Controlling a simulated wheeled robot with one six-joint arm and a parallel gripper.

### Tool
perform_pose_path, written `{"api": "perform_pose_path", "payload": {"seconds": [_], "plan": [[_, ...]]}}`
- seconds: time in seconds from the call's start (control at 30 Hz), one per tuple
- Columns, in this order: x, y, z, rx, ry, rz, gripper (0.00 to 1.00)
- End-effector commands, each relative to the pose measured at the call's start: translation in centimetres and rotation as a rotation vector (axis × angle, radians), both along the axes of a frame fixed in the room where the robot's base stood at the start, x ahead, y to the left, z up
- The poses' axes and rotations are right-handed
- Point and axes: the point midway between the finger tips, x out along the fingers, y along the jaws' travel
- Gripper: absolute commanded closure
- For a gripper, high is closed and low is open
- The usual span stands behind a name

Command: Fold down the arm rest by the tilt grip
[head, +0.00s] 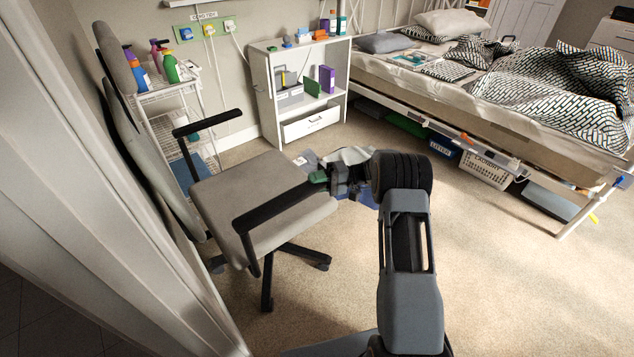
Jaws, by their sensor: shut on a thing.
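The office chair stands at the left with a grey seat (235,190). Its near arm rest (275,211) is a black bar running along the near side of the seat, sloping up to the right in the picture. A small green tilt grip (318,177) shows at the front end of this arm rest. My gripper (322,174) is at that end, shut on the tilt grip. My wrist partly hides the jaws, so the exact contact is hard to see. The far arm rest (207,123) is a black bar above the other side of the seat.
A wall edge (130,200) stands close on the left. Behind the chair are a wire rack with bottles (165,100) and a white shelf unit (300,85). A bed (480,100) with a laundry basket (485,169) under it fills the right. Carpet at the lower right is free.

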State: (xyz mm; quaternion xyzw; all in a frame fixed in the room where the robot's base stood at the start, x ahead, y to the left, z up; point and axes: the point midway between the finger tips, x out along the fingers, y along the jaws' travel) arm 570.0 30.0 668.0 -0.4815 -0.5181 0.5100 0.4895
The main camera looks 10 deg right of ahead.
Motion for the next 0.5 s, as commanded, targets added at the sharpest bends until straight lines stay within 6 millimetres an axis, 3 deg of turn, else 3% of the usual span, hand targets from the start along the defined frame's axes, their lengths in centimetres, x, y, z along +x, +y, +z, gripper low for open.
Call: {"api": "perform_pose_path", "payload": {"seconds": [0.07,0.1,0.33,0.5], "plan": [[-0.18,0.28,-0.52,0.0,0.008,0.005,1.0],[-0.19,0.28,-0.55,0.0,0.008,0.005,0.69],[-0.15,-0.1,-0.45,0.0,0.008,-0.001,0.47],[-0.13,-0.24,-0.35,-0.001,0.007,-0.003,0.46]]}}
